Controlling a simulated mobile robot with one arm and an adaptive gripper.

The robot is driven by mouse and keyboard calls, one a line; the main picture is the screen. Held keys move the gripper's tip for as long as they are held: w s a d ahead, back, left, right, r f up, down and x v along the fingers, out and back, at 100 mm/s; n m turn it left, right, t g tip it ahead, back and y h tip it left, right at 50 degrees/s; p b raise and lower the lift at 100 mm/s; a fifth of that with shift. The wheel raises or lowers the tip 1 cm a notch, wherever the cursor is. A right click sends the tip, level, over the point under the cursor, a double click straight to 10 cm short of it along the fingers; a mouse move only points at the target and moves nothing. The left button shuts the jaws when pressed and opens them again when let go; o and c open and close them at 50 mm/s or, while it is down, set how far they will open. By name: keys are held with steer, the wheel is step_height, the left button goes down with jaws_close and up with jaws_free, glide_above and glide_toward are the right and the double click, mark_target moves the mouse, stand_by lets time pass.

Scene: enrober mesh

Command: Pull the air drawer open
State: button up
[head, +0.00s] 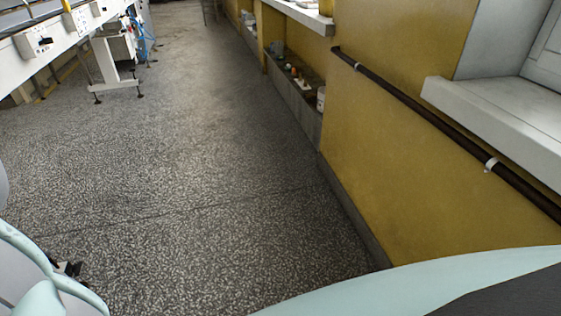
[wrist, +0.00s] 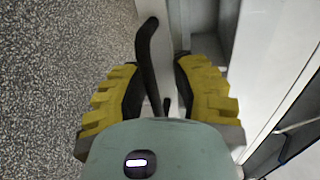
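In the wrist view, my gripper (wrist: 158,68) has its two yellow ribbed fingers spread apart. A curved black bar (wrist: 148,62) lies in the gap between them and rises past the fingertips. Space shows between the bar and the right finger; whether the left finger touches it I cannot tell. The bar looks like a handle, but its mounting is hidden and I cannot tell whether it belongs to the air drawer. A white machine body (wrist: 262,55) stands beside and beyond the right finger. In the head view neither my gripper nor the drawer can be made out.
Speckled floor (head: 190,190) lies open through the middle of the head view. A yellow wall (head: 400,140) with a dark pipe (head: 430,117) and pale sill (head: 505,110) bounds the right. White machinery (head: 60,40) stands at upper left. Small items sit in a low wall recess (head: 300,85).

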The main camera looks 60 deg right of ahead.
steer(key=shift+o, duration=0.9)
steer(key=shift+s+d+f, duration=0.15)
steer(key=shift+f, duration=0.05)
step_height(320, 180, up, 2)
steer(key=shift+r, duration=0.1)
steer(key=shift+o, duration=1.3)
steer(key=r, duration=0.3)
steer(key=shift+s+d, duration=0.15)
steer(key=shift+d, duration=0.05)
steer(key=r, duration=0.3)
steer(key=shift+w+a+r, duration=0.25)
steer(key=shift+w+a, duration=0.05)
steer(key=shift+a, duration=0.05)
steer(key=shift+c, duration=1.3)
steer(key=shift+s+d+r, duration=0.15)
steer(key=shift+s+r, duration=0.05)
steer(key=shift+r, duration=0.45)
steer(key=shift+o, duration=0.3)
